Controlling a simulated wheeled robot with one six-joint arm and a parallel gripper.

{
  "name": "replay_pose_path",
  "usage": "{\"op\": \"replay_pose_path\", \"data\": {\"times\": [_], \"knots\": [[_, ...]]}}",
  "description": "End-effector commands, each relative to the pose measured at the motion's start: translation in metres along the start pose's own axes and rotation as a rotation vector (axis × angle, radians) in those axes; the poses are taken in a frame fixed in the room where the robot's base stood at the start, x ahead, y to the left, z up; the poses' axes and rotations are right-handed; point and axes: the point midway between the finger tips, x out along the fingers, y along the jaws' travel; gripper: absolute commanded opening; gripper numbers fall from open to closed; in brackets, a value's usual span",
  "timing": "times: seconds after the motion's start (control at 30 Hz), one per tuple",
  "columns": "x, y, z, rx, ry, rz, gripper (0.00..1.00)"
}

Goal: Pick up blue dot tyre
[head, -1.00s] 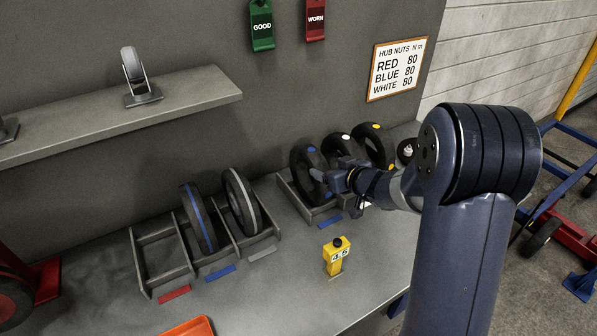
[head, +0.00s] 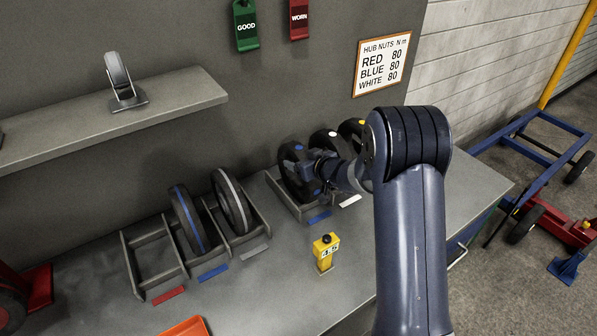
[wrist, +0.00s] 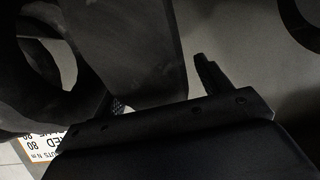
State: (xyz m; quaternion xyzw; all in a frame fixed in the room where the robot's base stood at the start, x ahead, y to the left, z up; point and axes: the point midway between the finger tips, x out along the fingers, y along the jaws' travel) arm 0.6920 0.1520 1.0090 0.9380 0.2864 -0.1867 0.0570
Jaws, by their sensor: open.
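The blue dot tyre (head: 287,176) stands upright in the right rack, leftmost of the tyres there; its blue dot (head: 298,148) shows near the top. My gripper (head: 300,166) is open at this tyre, overlapping its right side in the head view. In the wrist view my gripper (wrist: 160,92) has its two fingers apart, with a broad dark surface between and above them. I cannot tell whether that surface is the tyre's tread, or whether the fingers touch it.
A white dot tyre (head: 323,139) and a yellow dot tyre (head: 350,128) stand close behind to the right. The left rack (head: 143,238) holds a blue-striped tyre (head: 188,220) and a grey-striped one (head: 231,203). A yellow block (head: 325,254) stands on the bench in front.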

Motion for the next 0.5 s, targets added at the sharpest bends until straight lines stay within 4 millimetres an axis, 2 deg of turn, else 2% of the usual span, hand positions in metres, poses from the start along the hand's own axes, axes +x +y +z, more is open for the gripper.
{"op": "replay_pose_path", "data": {"times": [0.13, 0.5], "knots": [[-0.0002, 0.0, 0.0001, 0.0, 0.0, 0.0, 0.71], [-0.0005, 0.0, 0.0, 0.0, 0.0, 0.0, 0.41]]}}
